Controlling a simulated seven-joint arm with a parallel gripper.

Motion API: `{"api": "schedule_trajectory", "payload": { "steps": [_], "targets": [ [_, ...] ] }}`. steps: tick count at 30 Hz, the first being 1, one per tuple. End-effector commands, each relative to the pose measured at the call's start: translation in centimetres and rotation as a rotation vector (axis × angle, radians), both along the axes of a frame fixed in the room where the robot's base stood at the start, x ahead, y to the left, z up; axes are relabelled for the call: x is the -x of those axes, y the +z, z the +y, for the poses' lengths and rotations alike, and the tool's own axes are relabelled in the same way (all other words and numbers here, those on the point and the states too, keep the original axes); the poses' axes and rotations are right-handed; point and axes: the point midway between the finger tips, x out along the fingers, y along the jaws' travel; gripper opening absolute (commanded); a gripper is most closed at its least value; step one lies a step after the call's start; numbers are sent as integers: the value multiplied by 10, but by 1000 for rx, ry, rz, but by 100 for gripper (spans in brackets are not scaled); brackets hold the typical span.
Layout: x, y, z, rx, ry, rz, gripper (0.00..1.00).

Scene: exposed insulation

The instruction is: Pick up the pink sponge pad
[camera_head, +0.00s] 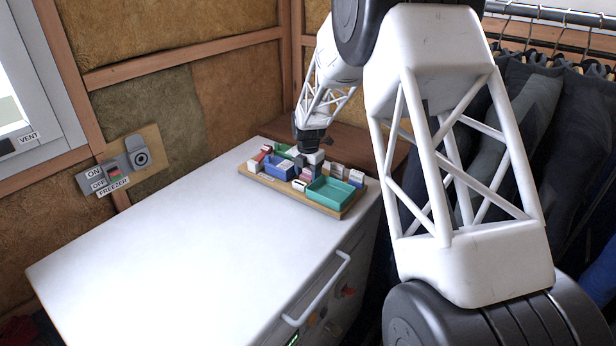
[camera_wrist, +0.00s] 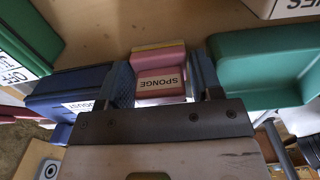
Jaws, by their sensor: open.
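My gripper (camera_wrist: 162,76) is open, with one finger on each side of the pad. I cannot tell whether either finger touches it. In the head view my gripper (camera_head: 311,150) points down over the organiser board at the far end of the white freezer top. I cannot make out the pad for certain there among the small items.
The wooden board (camera_head: 292,194) holds a teal bin (camera_head: 332,192), a blue bin (camera_head: 279,169) and several small boxes. In the wrist view a blue bin (camera_wrist: 68,88) and a green bin (camera_wrist: 262,72) flank the fingers closely. The freezer top (camera_head: 190,240) is clear nearer the camera.

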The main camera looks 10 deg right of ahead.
Motion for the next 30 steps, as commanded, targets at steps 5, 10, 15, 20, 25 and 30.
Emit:
{"api": "schedule_trajectory", "payload": {
  "steps": [5,10,15,20,25,30],
  "targets": [
    [0,0,0,0,0,0,60],
    [0,0,0,0,0,0,60],
    [0,0,0,0,0,0,60],
    [0,0,0,0,0,0,38],
    [0,0,0,0,0,0,26],
    [0,1,0,0,0,0,26]
  ]
}}
